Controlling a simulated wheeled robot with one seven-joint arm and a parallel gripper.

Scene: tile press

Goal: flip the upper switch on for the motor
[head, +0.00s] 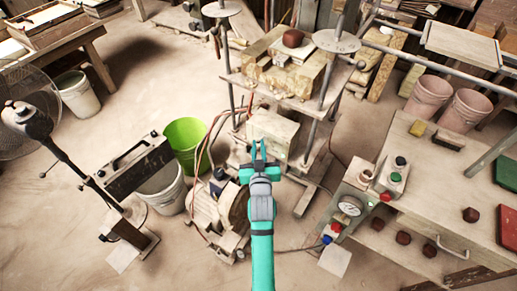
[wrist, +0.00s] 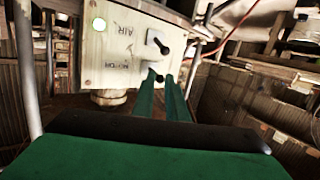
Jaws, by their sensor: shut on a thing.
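A pale control box (wrist: 100,60) fills the upper middle of the wrist view, its lettering turned over. It bears the labels AIR and MOTOR, each with a dark-tipped switch. The motor switch (wrist: 157,77) is the lower one in this picture, and the air switch (wrist: 158,45) is above it. My gripper (wrist: 163,80) has its green fingers close together around the motor switch, shut on it. In the head view my teal gripper (head: 258,147) reaches the pale box (head: 275,132) under the press frame. The switches are hidden there.
Metal posts of the press frame (head: 325,85) stand around the box. A green bucket (head: 185,138) stands to the left, red hoses (head: 208,140) hang near my gripper, and a bench (head: 400,205) stands at right.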

